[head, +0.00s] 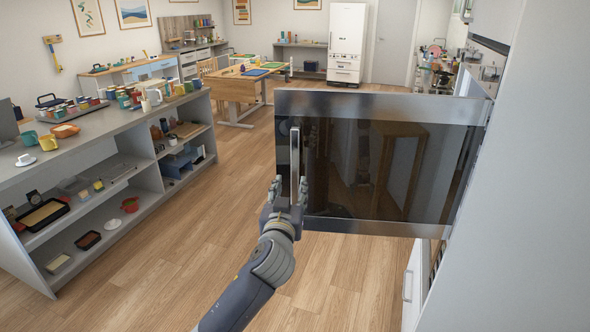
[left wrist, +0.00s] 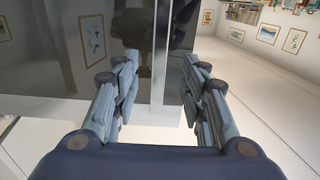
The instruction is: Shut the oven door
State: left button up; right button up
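The oven door (head: 380,160), a dark glass panel with metal bands at its top and bottom, stands swung open from the oven at the right. Its long upright handle (head: 294,165) is near the door's left edge. My left gripper (head: 289,186) is at the lower part of this handle, with a finger on each side of it. In the left wrist view, my left gripper (left wrist: 160,68) has its fingers spread, with the metal handle strip (left wrist: 161,45) between them and gaps on both sides. The dark door (left wrist: 90,50) fills the left there. My right gripper is not in view.
A grey shelf counter (head: 110,130) with cups and trays runs along the left. A wooden table (head: 235,87) stands farther back. A tall pale cabinet side (head: 530,190) is close at the right. The wooden floor (head: 180,250) between is clear.

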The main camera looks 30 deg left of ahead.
aim_at(295, 171)
pick_arm(q)
jog(key=shift+p+x, duration=0.95)
jog(key=shift+x, duration=2.15)
jog(key=shift+p+x, duration=0.4)
jog(key=shift+x, duration=0.95)
jog(key=shift+w+a, duration=0.3)
jog(key=shift+w, duration=0.15)
jog(key=shift+f, duration=0.1)
grip_shut()
